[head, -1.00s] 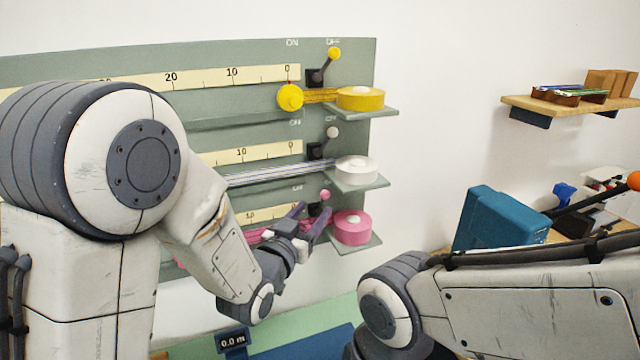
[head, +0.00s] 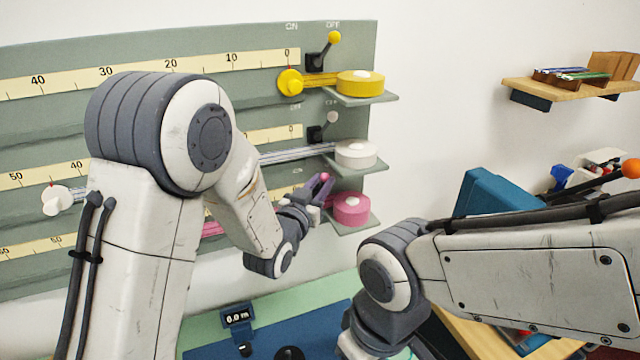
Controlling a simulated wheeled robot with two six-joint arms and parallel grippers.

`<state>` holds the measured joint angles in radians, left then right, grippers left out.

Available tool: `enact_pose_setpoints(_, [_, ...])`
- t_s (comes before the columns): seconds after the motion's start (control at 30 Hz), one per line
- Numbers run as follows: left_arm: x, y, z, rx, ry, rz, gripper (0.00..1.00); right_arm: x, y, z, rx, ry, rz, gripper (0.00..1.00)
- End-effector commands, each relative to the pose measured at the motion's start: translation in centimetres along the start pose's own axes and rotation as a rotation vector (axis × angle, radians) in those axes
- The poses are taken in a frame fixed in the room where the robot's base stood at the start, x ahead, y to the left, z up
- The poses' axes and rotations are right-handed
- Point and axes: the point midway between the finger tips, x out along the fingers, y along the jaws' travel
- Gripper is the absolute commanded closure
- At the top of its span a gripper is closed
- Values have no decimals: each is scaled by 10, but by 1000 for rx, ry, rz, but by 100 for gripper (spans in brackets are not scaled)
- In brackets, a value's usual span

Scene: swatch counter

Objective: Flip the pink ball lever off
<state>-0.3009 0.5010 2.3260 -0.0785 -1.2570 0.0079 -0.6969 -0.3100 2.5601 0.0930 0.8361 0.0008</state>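The pink ball (head: 325,176) of the lever shows at the lower right of the grey-green board, left of and above the pink ribbon roll (head: 352,209). My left gripper (head: 319,185) is right at this lever, its dark purple fingers slightly apart with the ball showing at their tips. I cannot tell whether they touch it. The fingers hide the lever's stem and base, so its tilt is unclear. My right gripper is out of view; only its arm shows at the lower right.
Above are a white ball lever (head: 332,117) and a yellow ball lever (head: 334,37), both leaning right to the OFF side. A white roll (head: 356,153) and yellow roll (head: 360,83) sit on small shelves. A blue box (head: 490,205) stands right.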

Motion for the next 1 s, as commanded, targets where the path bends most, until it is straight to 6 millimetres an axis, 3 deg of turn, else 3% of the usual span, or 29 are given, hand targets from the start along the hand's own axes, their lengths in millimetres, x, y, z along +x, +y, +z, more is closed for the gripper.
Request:
enact_pose_setpoints(0.53, [11,12,-1,234,-224,5,100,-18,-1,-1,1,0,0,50])
enact_pose_setpoints(0.87, [11,13,2,250,-241,5,100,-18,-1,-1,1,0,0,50])
enact_pose_setpoints(0.9, [11,13,2,250,-241,6,68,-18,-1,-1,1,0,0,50])
enact_pose_setpoints(0.97, [11,13,2,249,-241,6,45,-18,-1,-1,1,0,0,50])
enact_pose_setpoints(1.0, [11,13,2,249,-241,6,42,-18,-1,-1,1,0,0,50])
